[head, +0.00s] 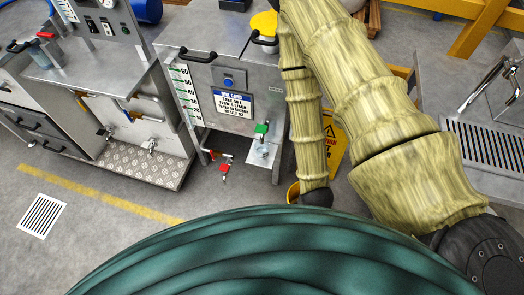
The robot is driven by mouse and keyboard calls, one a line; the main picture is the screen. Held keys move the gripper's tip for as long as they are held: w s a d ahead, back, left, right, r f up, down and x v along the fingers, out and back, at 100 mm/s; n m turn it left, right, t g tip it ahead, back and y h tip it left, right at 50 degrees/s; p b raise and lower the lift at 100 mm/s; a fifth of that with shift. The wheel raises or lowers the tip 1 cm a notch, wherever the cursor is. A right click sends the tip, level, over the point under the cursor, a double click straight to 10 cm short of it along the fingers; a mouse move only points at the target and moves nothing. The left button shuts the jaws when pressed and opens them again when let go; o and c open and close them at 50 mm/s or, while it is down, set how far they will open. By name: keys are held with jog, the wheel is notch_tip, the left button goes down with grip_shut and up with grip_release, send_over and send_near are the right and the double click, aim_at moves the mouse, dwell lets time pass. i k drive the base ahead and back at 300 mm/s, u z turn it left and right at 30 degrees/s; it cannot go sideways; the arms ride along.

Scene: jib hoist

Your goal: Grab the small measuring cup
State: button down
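A small clear cup-like vessel (263,152), probably the measuring cup, stands on a small metal shelf (256,162) low on the front of the steel tank unit, just below a green-handled tap (262,131). It is too small to make out any markings. My bamboo-patterned arm rises from the lower right, bends at the top and comes down to the right of the shelf. Its dark lower end shows by my green body at the bottom. My gripper's fingers are not visible.
The steel tank unit (223,77) has a level scale and a red-handled valve (225,168) below. A steel drain bench (450,90) stands right. Floor is open at lower left.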

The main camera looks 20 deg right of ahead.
aim_at(261, 156)
jog(key=z, duration=2)
jog(key=k, duration=1)
jog(key=u, duration=1.95)
jog(key=i, duration=0.5)
jog(key=z, duration=0.05)
